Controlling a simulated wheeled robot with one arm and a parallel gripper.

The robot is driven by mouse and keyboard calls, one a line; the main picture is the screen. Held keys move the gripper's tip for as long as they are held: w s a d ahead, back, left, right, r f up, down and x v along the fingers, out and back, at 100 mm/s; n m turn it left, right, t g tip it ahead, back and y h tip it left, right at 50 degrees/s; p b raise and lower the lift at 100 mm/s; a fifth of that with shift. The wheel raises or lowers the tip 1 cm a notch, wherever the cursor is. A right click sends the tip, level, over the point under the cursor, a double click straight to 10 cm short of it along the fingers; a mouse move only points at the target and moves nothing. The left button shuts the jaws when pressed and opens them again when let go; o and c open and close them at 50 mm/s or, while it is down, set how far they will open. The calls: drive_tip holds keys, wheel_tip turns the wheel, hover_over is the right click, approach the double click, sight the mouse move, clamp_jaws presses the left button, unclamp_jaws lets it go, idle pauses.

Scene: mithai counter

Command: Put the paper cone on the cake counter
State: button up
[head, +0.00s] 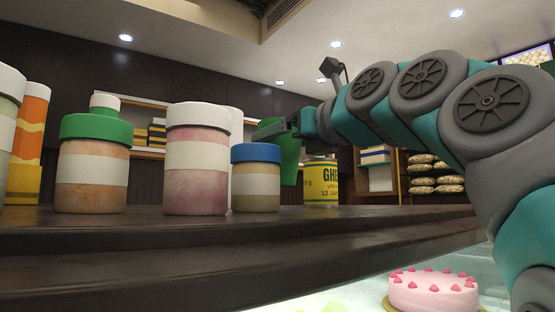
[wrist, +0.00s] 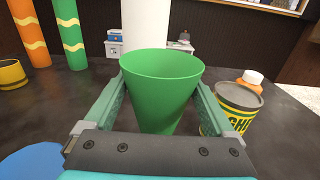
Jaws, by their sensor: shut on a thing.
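The green paper cone (wrist: 160,90), tapered and open at its wide top, sits upright between the two fingers of my gripper (wrist: 163,85) in the wrist view. My gripper (head: 284,128) is shut on it. In the head view the cone (head: 291,160) shows behind the blue-lidded jar, which hides part of it. It is above or at the dark wooden counter; I cannot tell whether its base touches. The cake counter (head: 345,298) is the pale glass surface at the lower right of the head view, with a pink cake (head: 433,292) on it.
A yellow ghee tin (head: 321,183) stands close to the right of the cone, also in the wrist view (wrist: 232,108). A blue-lidded jar (head: 255,180), a pink jar (head: 197,170) and a green-lidded jar (head: 93,170) line the dark counter (head: 150,240). A step separates it from the lower glass.

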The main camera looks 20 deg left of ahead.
sight(288, 157)
drive_tip(key=shift+s+a+f, duration=0.15)
drive_tip(key=shift+a+f, duration=0.05)
drive_tip(key=shift+a, duration=0.3)
drive_tip(key=shift+d+f, duration=0.1)
drive_tip(key=shift+f, duration=1.5)
drive_tip(key=shift+f, duration=0.1)
drive_tip(key=o, duration=1.1)
drive_tip(key=shift+s+d, duration=0.1)
drive_tip(key=shift+d, duration=0.1)
drive_tip(key=v, duration=1.1)
drive_tip(key=shift+s+d, duration=0.15)
drive_tip(key=shift+d, duration=0.1)
